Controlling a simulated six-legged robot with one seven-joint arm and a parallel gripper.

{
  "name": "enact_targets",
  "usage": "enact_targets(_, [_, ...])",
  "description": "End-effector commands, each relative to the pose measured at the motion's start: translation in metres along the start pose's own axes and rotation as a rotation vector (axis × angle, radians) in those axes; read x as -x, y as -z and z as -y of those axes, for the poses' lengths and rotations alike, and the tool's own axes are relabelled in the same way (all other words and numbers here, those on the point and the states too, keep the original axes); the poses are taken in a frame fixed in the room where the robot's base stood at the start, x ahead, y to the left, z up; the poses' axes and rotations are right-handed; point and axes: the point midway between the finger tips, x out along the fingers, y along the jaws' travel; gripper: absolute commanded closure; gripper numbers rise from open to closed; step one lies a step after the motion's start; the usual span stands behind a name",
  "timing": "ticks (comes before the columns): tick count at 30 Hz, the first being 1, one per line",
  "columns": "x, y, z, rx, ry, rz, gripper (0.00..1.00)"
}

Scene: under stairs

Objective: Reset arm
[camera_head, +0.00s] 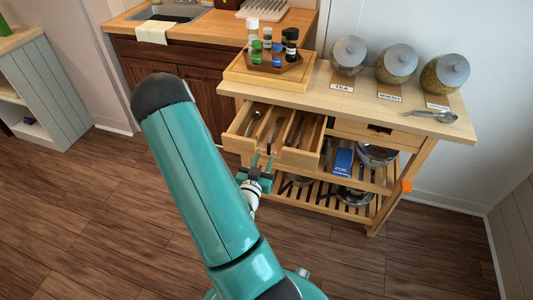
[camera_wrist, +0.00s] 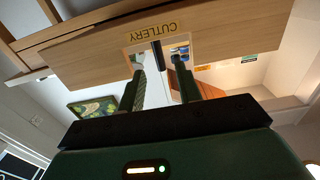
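My gripper (camera_head: 262,163) is in front of the open cutlery drawer (camera_head: 245,146) of the wooden kitchen cart. In the wrist view its two dark fingers (camera_wrist: 160,75) stand apart with nothing seen between them. They point at the drawer front (camera_wrist: 90,50), which carries an upside-down "CUTLERY" label (camera_wrist: 157,30) and a handle opening. Whether the fingertips touch the drawer front cannot be told. The drawer is divided and holds spoons and other utensils (camera_head: 253,122). My teal arm crosses the middle of the head view.
The cart top (camera_head: 330,97) holds three glass jars (camera_head: 397,63), a metal scoop (camera_head: 447,117) and a wooden tray (camera_head: 246,79) of bottles. A blue foil box (camera_head: 342,161) and pans sit below. A sink counter (camera_head: 215,30) stands behind. The floor (camera_head: 90,225) at left is clear.

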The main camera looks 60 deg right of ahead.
Motion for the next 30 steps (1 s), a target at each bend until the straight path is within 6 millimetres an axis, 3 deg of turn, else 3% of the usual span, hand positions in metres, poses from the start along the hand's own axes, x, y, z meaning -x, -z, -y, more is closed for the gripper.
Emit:
enact_targets(5, [0.010,0.000,0.000,0.001,0.000,0.000,0.65])
enact_targets(23, [0.010,0.001,0.001,-0.004,0.001,0.005,0.65])
enact_targets(26, [0.009,0.003,0.013,-0.030,0.016,0.039,0.65])
enact_targets(30, [0.014,0.009,0.056,-0.102,0.082,0.165,0.65])
